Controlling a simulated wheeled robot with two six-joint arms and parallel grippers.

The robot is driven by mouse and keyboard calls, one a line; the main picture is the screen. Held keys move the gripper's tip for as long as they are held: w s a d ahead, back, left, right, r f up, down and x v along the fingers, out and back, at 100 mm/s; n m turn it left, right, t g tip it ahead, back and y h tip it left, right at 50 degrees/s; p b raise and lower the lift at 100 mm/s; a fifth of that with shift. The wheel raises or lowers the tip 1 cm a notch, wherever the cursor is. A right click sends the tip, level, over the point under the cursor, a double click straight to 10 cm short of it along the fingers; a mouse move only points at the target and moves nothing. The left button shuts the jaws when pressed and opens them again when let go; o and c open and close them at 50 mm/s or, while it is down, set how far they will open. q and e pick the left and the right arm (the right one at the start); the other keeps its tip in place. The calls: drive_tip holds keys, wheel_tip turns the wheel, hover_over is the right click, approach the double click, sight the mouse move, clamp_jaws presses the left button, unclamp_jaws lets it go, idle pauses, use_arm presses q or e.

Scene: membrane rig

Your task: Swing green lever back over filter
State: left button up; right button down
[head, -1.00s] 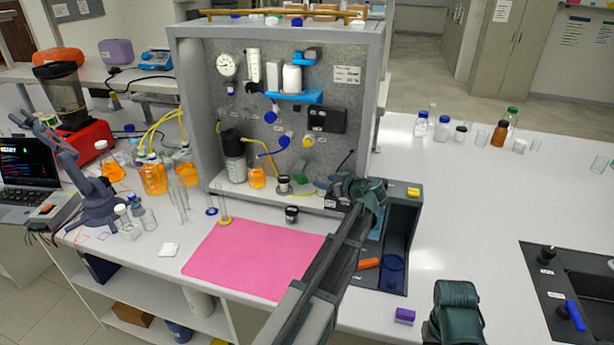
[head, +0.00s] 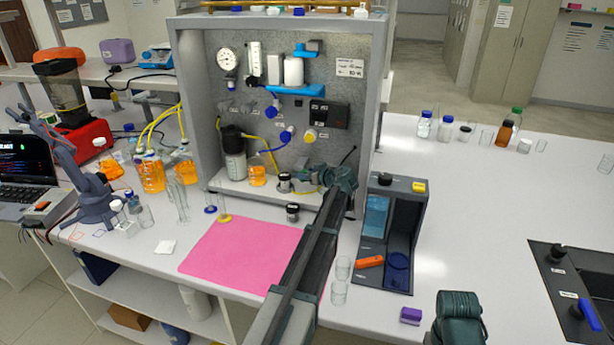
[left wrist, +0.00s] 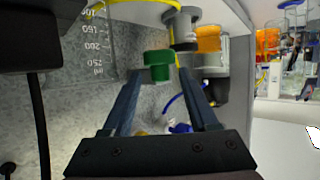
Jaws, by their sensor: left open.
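In the left wrist view the green lever (left wrist: 158,62) shows its rounded end just beyond and between the fingertips of my left gripper (left wrist: 160,80). The two fingers are apart and I see no clear contact with it. In the head view my left gripper (head: 332,180) is at the right end of the rig's base shelf and hides the green lever. A grey and black round fitting (left wrist: 183,28) is close to the lever; I cannot tell whether it is the filter. The right gripper's fingers do not show.
The rig's panel (head: 268,130) stands close behind my left gripper. A dark open box (head: 416,240) is to the right, with clear glasses (head: 339,290) beside it. A pink mat (head: 235,258) lies in front. A small black-capped jar (head: 292,212) stands before the shelf.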

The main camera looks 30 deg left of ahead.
use_arm(q)
drive_tip(key=shift+c, duration=0.3)
clamp_jaws()
drive_tip(key=shift+s, duration=0.1)
